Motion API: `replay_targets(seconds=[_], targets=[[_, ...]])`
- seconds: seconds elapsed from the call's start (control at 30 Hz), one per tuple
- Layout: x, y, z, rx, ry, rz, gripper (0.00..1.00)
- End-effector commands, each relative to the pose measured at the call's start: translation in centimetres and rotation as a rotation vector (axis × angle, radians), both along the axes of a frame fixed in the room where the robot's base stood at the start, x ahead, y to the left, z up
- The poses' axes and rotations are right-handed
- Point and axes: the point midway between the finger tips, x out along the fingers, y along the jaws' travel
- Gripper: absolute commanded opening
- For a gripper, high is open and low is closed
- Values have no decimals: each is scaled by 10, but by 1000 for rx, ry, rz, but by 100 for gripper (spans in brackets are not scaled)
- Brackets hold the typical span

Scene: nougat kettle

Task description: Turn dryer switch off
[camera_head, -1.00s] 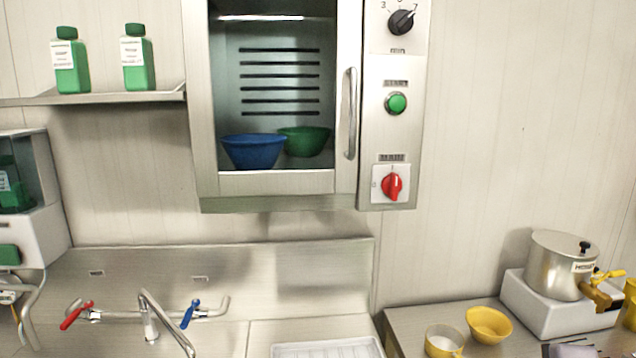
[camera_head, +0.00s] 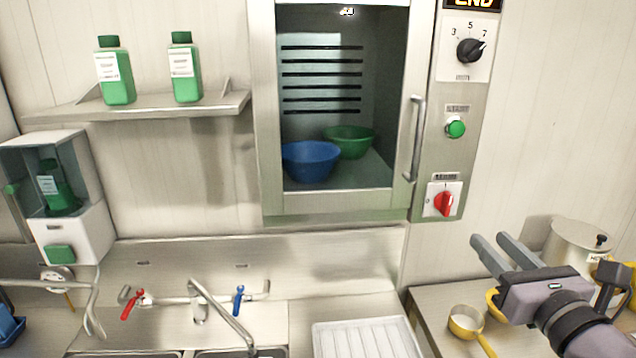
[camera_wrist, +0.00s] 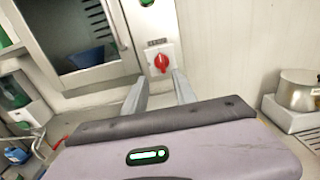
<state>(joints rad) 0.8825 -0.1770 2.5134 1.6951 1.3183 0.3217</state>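The dryer (camera_head: 424,150) is a steel wall cabinet with a glass door and a control panel on its right side. Its red rotary switch (camera_head: 445,203) sits on a white plate at the panel's bottom, its handle close to upright, under a "1" mark. The switch also shows in the wrist view (camera_wrist: 161,62), just beyond my fingertips. My gripper (camera_head: 494,246) is to the right of and below the switch in the head view, apart from it. Its two grey fingers are spread with nothing between them, also in the wrist view (camera_wrist: 158,84).
A green button (camera_head: 456,128) and a black dial (camera_head: 470,50) are above the switch, under a display reading "END". The door handle (camera_head: 415,138) is left of it. A metal pot (camera_head: 575,243) stands on the counter behind my arm. Wall right of the dryer is clear.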

Motion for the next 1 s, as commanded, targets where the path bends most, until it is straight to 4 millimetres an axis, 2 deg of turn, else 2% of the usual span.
replay_targets(seconds=[0.1,0.3,0.5,0.67,0.9,0.93,1.0], targets=[[36,4,-2,1,4,9,34],[95,6,-1,-1,5,7,34],[134,6,-1,-3,5,5,34],[146,6,-1,-3,4,3,34],[147,6,-1,-4,4,3,34],[147,6,-1,-4,4,3,32],[147,6,-1,-4,4,3,18]])
